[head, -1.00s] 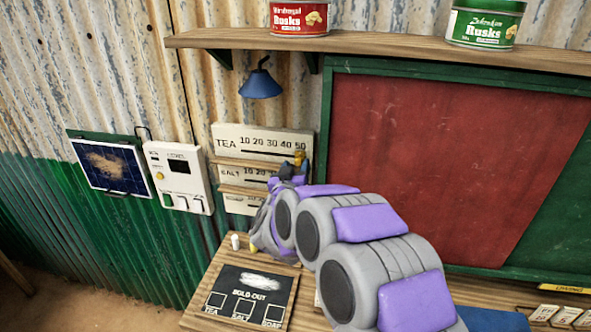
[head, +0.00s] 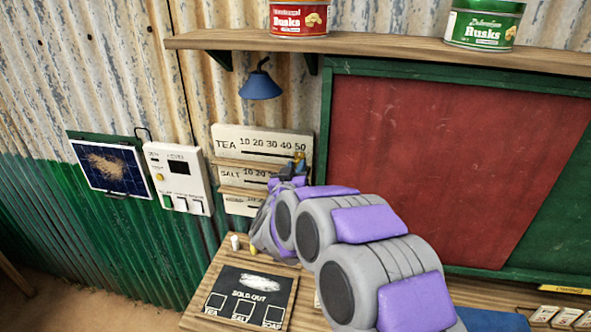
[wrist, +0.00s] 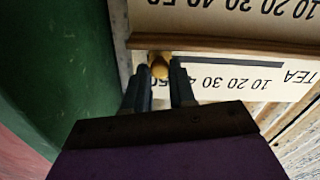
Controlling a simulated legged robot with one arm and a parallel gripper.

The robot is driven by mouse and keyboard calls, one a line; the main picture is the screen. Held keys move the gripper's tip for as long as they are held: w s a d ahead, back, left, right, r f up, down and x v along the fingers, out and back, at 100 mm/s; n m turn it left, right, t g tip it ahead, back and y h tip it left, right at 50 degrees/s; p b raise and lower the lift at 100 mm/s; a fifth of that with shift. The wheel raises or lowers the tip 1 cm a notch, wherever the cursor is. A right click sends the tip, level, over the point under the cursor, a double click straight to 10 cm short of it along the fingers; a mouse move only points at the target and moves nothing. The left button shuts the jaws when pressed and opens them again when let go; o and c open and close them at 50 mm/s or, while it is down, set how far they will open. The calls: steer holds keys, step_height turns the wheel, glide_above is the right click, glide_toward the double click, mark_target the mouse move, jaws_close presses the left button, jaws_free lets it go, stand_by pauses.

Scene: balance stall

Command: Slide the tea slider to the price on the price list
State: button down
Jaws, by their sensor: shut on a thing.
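The white slider board (head: 230,131) on the wall has rows for tea, salt and a third label, with 10 to 50 along the tea row. The yellow tea slider knob (head: 299,156) sits at the right end of its slot, by the 50. It also shows in the wrist view (wrist: 160,68), where the board appears upside down. My gripper (head: 294,167) is shut on the knob, its dark fingers (wrist: 165,82) on either side of it. My arm hides the right ends of the lower rows. I cannot make out a price list.
A white switch box (head: 196,168) and a dark blue panel (head: 124,178) hang left of the board. A blue lamp (head: 260,85) hangs above it. A sold-out board (head: 240,302) lies on the counter below. A green-framed red board (head: 420,160) stands right.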

mark_target(286, 157)
steer(key=a+p, duration=0.1)
steer(key=w+a+p, duration=0.1)
steer(key=a+p, duration=0.1)
steer(key=shift+a+r, duration=0.15)
steer(key=shift+a, duration=0.1)
steer(key=shift+a+f+p, duration=0.2)
steer(key=shift+a+p, duration=0.15)
steer(key=shift+a, duration=0.05)
steer(key=c, duration=0.9)
jaws_free()
steer(key=shift+d, duration=0.15)
steer(key=shift+c, duration=0.2)
steer(key=p+v, duration=0.1)
steer(key=v, duration=1.6)
steer(key=shift+f, duration=0.1)
